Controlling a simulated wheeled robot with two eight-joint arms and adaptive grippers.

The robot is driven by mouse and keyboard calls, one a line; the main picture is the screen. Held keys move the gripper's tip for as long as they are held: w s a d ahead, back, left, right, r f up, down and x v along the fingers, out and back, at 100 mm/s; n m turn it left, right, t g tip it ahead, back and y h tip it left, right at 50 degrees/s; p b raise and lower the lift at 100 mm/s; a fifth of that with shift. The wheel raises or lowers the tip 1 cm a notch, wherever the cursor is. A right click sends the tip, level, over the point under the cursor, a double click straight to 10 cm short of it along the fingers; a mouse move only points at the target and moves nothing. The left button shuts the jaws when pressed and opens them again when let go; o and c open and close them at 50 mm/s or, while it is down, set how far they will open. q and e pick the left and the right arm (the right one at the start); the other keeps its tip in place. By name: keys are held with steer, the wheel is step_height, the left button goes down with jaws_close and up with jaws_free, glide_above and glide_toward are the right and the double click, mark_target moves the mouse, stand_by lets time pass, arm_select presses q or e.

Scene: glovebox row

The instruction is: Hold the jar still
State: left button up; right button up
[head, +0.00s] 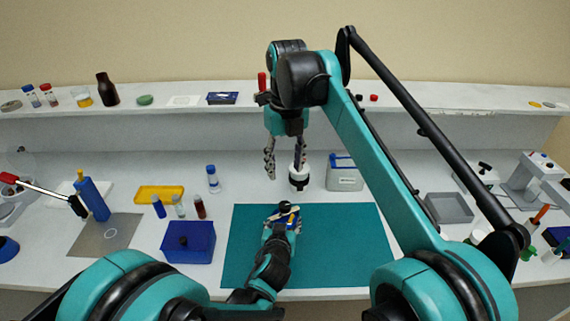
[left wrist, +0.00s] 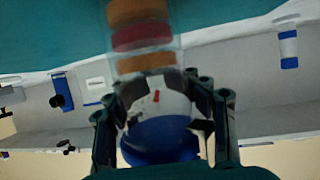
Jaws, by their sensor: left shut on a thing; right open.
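The jar (left wrist: 140,38) shows in the left wrist view as a clear body with orange and red bands, a white section with a red mark, and a blue end. My left gripper (left wrist: 162,110) is shut on it, with black fingers on both sides. In the head view my left gripper (head: 283,217) is low over the teal mat (head: 350,250), and mostly covers the jar; whether the jar touches the mat is unclear. My right gripper (head: 285,160) is open and empty, fingers pointing down, beyond the left one.
A white container with a black part (head: 299,180) stands close by my right gripper's right finger. A blue box (head: 188,242) is left of the mat, and a blue-lidded white box (head: 344,176) stands behind it. A grey tray (head: 449,208) is at right. The mat's right side is clear.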

mark_target(285, 204)
step_height(285, 204, down, 12)
steer(key=m, duration=2.9)
steer(key=shift+s+m, duration=0.1)
steer(key=shift+m, duration=0.3)
jaws_close()
